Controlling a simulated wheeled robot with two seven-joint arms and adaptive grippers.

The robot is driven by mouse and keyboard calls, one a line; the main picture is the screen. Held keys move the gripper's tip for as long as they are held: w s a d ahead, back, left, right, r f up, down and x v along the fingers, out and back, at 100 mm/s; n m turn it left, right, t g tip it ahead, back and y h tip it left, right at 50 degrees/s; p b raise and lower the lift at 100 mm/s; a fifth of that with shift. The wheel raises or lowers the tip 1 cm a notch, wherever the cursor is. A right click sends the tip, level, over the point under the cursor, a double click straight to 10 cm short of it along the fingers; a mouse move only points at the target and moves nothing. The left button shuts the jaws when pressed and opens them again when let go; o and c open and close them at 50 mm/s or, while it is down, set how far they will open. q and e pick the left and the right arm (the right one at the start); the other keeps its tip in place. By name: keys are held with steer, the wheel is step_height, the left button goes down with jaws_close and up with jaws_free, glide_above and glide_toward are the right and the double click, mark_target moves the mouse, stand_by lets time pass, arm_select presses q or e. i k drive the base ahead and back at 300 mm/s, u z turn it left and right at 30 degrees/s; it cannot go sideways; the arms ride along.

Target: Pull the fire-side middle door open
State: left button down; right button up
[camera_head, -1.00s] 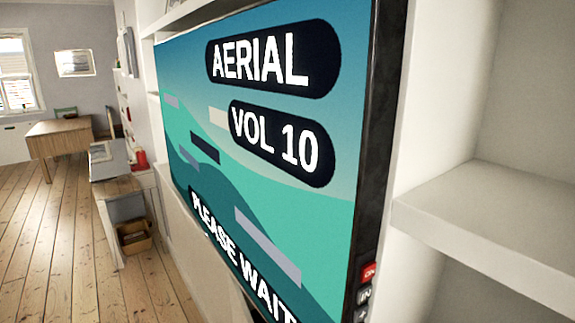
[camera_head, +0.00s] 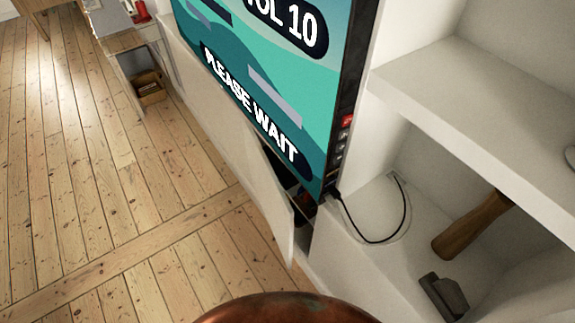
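A low white cabinet front (camera_head: 195,85) runs along the wall under the screen. At its near end a white door panel (camera_head: 275,212) stands slightly away from the cabinet, with a dark gap (camera_head: 283,175) behind its upper edge. I cannot tell whether this panel is the fire-side middle door, and no fireplace is clearly visible. Neither of my grippers is in view.
A large screen (camera_head: 265,75) overhangs the cabinet. A black cable (camera_head: 375,241) lies on the white ledge at right, near a wooden-handled tool (camera_head: 470,225) under a shelf (camera_head: 480,105). Floorboards (camera_head: 100,180) at left are clear. A rounded copper-coloured surface (camera_head: 285,309) fills the bottom edge.

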mark_target(270, 192)
steer(key=z, duration=0.95)
steer(key=k, duration=0.85)
steer(key=u, duration=0.6)
steer(key=i, duration=0.55)
steer(key=u, duration=0.05)
